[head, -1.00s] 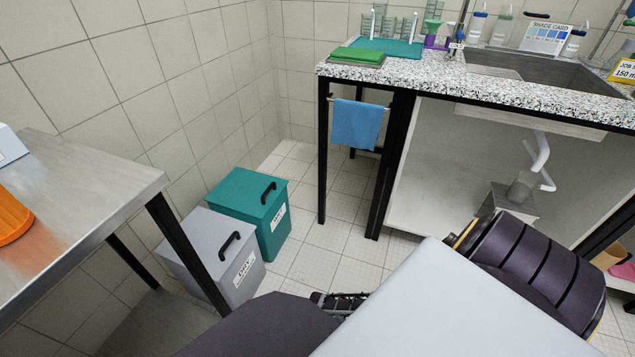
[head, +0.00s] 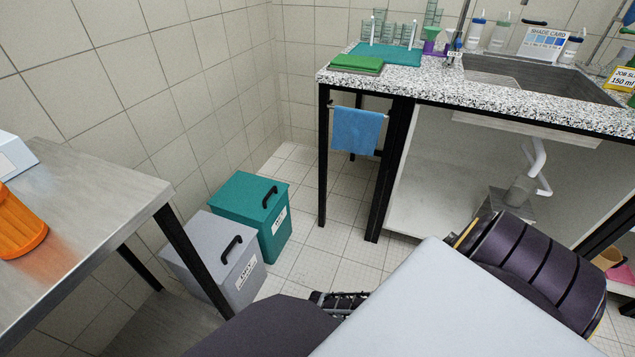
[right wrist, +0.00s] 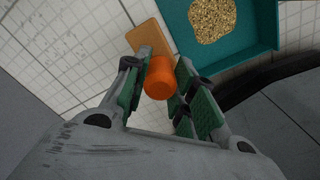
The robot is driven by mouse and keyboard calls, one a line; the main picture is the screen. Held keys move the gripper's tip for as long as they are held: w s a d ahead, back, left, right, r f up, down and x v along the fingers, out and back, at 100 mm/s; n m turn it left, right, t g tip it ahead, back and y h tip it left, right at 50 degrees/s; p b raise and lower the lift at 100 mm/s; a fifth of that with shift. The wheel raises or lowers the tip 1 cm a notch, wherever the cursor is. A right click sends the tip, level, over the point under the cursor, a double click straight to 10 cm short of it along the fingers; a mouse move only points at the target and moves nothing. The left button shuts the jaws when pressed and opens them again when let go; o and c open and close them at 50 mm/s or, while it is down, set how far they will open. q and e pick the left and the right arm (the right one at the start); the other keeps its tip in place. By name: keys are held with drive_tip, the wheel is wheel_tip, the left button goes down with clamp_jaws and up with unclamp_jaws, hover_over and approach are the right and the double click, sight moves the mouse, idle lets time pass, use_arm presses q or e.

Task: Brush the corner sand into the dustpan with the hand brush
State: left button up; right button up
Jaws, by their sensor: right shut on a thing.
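The teal dustpan (right wrist: 262,44) is at the top of the right wrist view, on the white tiled floor. A patch of tan sand (right wrist: 212,18) lies on it, inside its rim. My right gripper (right wrist: 162,80) is shut on the hand brush, with its orange handle (right wrist: 160,78) end-on between the green-padded fingers. The brush's tan block (right wrist: 148,38) reaches away from the handle, just left of the dustpan. The bristles are hidden. My left gripper is in neither view. The head view shows no brush, dustpan or sand.
A teal bin (head: 250,207) and a grey bin (head: 215,255) stand along the left wall. A steel table (head: 95,205) with an orange container (head: 18,225) is at left. The speckled sink counter (head: 420,85) is at right, with a blue towel (head: 357,130). Floor between is open.

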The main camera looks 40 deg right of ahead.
drive_tip(key=shift+r+p, duration=1.55)
drive_tip(key=shift+r, duration=0.25)
drive_tip(key=shift+a+r, duration=0.1)
